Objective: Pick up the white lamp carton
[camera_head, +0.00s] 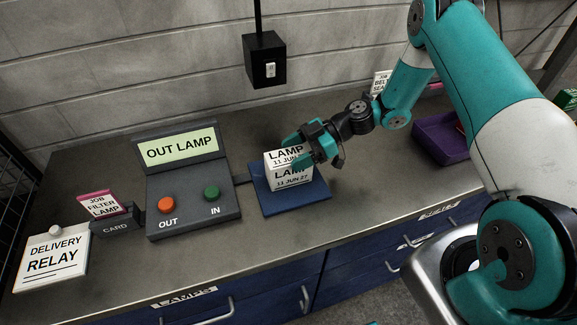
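The white lamp carton (290,182) stands on a blue pad (291,200) on the grey counter. Its top and front faces carry the black print "LAMP" and "11 JUN 27". My gripper (298,152) comes in from the right at the top of the carton. One teal finger shows at the carton's back edge and the other over its front right part, so the fingers straddle its upper end. I cannot tell whether they press on the carton or stand slightly apart from it. The carton rests on the pad, and part of its right side is hidden by the gripper.
A console (185,182) reading "OUT LAMP", with orange and green buttons, stands left of the pad. A card holder (113,226) and a "DELIVERY RELAY" board (52,260) are farther left. A purple tray (437,137) lies right.

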